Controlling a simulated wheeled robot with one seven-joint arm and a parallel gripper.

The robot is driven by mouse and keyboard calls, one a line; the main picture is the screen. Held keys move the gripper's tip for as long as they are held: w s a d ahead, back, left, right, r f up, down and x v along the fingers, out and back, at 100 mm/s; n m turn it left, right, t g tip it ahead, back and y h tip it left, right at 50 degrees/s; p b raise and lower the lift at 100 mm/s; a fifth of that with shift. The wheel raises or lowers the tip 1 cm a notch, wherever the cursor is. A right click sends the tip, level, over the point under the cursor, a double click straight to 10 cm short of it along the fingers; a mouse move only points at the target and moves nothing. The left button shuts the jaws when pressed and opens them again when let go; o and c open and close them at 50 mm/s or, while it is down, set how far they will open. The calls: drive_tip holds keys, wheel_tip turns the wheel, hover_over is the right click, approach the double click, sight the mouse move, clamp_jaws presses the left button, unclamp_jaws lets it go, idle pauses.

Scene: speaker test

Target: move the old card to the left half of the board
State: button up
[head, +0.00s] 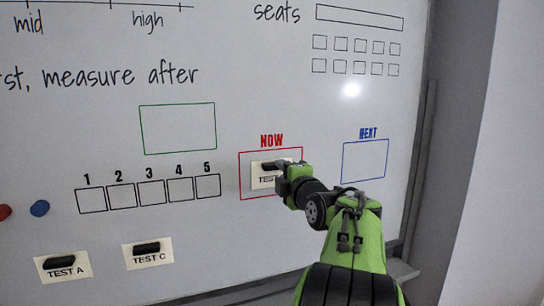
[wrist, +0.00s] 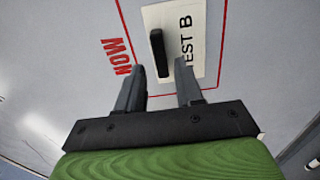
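No card in view bears the word "old". A white TEST B card (head: 258,182) with a black handle is on the board (head: 110,118) inside the red NOW box; my gripper (head: 284,170) partly hides it. In the wrist view, the TEST B card (wrist: 196,22) and its black handle (wrist: 158,48) are ahead of my gripper (wrist: 161,72). Its fingers are apart, with the near end of the handle between them in the picture and gaps on both sides. The TEST A card (head: 63,268) and TEST C card (head: 148,255) are at the lower left.
The blue NEXT box (head: 364,161) right of NOW is empty. An empty green box (head: 178,128) and a row of numbered boxes (head: 150,193) lie to the left. Red and blue magnets (head: 39,208) are at the left edge. A ledge (head: 400,270) runs below the board.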

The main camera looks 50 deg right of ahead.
sight(278, 169)
drive_tip(key=x, duration=0.2)
drive_tip(key=shift+w+d+b, duration=0.25)
drive_tip(key=shift+w+b, duration=0.05)
drive_tip(key=shift+b, duration=0.05)
drive_tip(key=shift+w+d, duration=0.25)
drive_tip(key=shift+w, duration=0.15)
clamp_jaws()
drive_tip(key=shift+f+b, duration=0.1)
drive_tip(key=shift+b, duration=0.4)
